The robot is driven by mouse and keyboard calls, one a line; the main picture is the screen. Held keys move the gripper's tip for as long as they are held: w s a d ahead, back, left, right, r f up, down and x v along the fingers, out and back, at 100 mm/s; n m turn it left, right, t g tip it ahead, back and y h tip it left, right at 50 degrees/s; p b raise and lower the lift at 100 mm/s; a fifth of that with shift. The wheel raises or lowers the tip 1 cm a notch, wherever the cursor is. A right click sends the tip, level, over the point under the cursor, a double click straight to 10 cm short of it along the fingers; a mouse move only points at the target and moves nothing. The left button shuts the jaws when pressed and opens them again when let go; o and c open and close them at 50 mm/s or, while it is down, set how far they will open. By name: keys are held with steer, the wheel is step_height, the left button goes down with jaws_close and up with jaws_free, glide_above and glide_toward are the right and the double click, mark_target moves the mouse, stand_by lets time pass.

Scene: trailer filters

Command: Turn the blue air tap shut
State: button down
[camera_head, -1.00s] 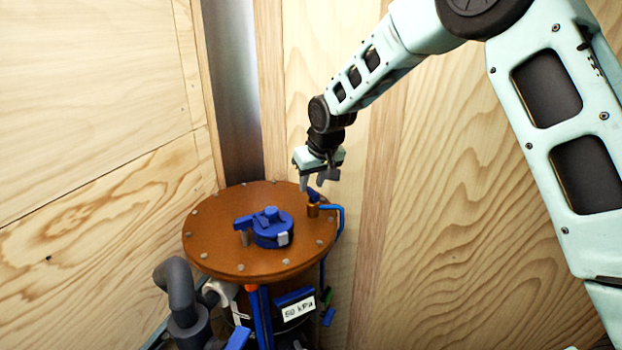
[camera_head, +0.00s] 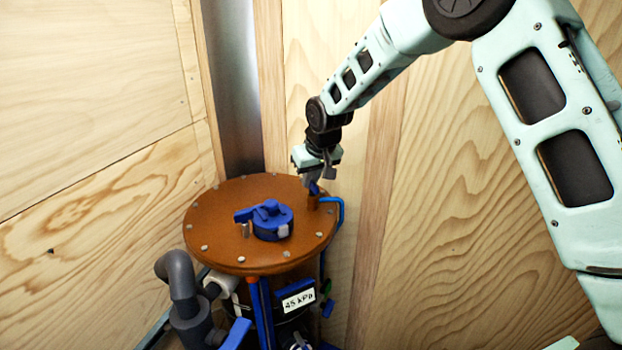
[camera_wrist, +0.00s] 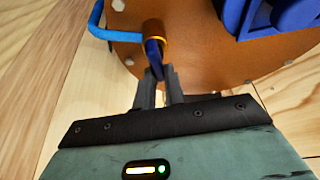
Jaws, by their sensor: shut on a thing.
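The blue air tap is a small blue handle (camera_wrist: 155,57) on a copper-coloured fitting (camera_wrist: 153,32) near the rim of the brown round lid (camera_head: 215,245). A blue pipe (camera_head: 341,212) bends away from the fitting. My gripper (camera_head: 314,187) has come down over the tap from above. In the wrist view my fingers (camera_wrist: 160,82) are shut on the blue handle, one on each side of it. The fingers hide part of the handle in the head view.
A blue cap (camera_head: 272,222) with a lever sits mid-lid, and bolts ring the lid's edge. Below, a label (camera_head: 298,300) reads 45 kPa. A grey pipe (camera_head: 178,275) stands at left. Wooden walls (camera_head: 450,200) close in behind.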

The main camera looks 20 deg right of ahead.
steer(key=m+b, duration=0.1)
steer(key=m, duration=0.1)
steer(key=m+h+b, duration=0.1)
steer(key=m+b, duration=0.1)
steer(key=shift+f+h+b, duration=0.1)
steer(key=shift+h+b, duration=0.2)
steer(key=m, duration=0.2)
steer(key=m+h+b, duration=0.1)
steer(key=m+g+h, duration=0.1)
steer(key=m, duration=0.1)
steer(key=shift+d+m, duration=0.25)
steer(key=shift+m, duration=0.05)
steer(key=m, duration=0.2)
steer(key=m+g+h, duration=0.1)
steer(key=m, duration=0.1)
steer(key=shift+s+d+r, duration=0.15)
steer(key=shift+r, duration=0.05)
steer(key=shift+s+m+g+h+p, duration=0.15)
steer(key=shift+m+g+p, duration=0.2)
steer(key=shift+m, duration=0.65)
steer(key=shift+m+g+h+p, duration=0.2)
steer(key=shift+m+g, duration=0.25)
steer(key=shift+m, duration=0.55)
steer(key=c, duration=1.5)
jaws_free()
